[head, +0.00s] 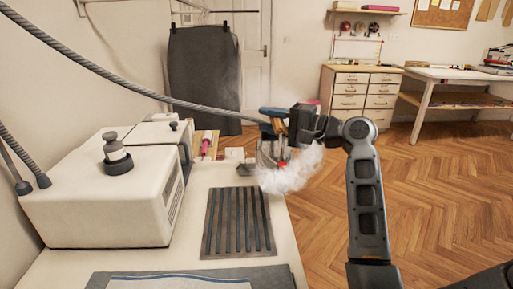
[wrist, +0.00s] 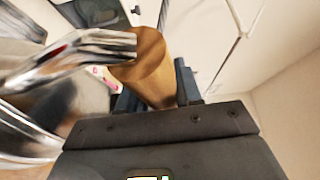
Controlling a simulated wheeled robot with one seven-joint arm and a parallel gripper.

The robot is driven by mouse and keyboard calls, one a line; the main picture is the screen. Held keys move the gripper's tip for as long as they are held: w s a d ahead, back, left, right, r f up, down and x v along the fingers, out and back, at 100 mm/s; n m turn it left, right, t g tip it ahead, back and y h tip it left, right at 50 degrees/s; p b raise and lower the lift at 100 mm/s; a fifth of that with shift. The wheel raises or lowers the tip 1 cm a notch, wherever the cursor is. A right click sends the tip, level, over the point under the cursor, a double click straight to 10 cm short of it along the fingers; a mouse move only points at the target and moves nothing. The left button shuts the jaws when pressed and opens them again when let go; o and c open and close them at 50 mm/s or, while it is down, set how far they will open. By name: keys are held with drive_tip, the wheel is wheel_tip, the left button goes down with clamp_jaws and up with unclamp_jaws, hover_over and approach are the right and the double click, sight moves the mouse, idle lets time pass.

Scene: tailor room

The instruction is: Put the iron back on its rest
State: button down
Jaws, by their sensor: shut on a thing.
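My gripper (head: 293,124) is shut on the wooden handle of the iron (head: 268,152). It holds the iron up beyond the far right part of the white table, and white steam hangs just below and right of it. In the wrist view the tan handle (wrist: 150,66) sits between the dark fingers, with the shiny metal body (wrist: 60,70) of the iron to the left. The rest (head: 238,222), a dark slatted plate, lies bare on the table, nearer than the iron and apart from it. The iron's underside is hard to make out.
A white steam generator (head: 95,203) with a dark knob stands on the left of the table (head: 200,262). A grey hose (head: 105,75) runs overhead toward the iron. A dark pad (head: 190,280) lies at the near edge. Small items, one pink (head: 206,143), lie at the far end.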

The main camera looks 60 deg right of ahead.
sight(273, 181)
drive_tip(key=w+a+f+p, duration=0.1)
drive_tip(key=w+a+f, duration=0.4)
drive_tip(key=a+f, duration=0.4)
drive_tip(key=shift+w+a+f, duration=0.3)
drive_tip(key=shift+a+f, duration=0.1)
drive_tip(key=shift+f, duration=0.2)
drive_tip(key=shift+f, duration=0.15)
drive_tip(key=c, duration=1.2)
unclamp_jaws()
drive_tip(key=shift+f, duration=0.3)
drive_tip(key=o, duration=0.4)
drive_tip(key=shift+o, duration=0.2)
drive_tip(key=shift+r, duration=0.1)
drive_tip(key=s, duration=0.4)
drive_tip(key=s+d+b, duration=0.1)
drive_tip(key=s, duration=0.7)
drive_tip(key=shift+d+r+b, duration=0.1)
drive_tip(key=shift+d+b, duration=0.05)
drive_tip(key=shift+b, duration=0.25)
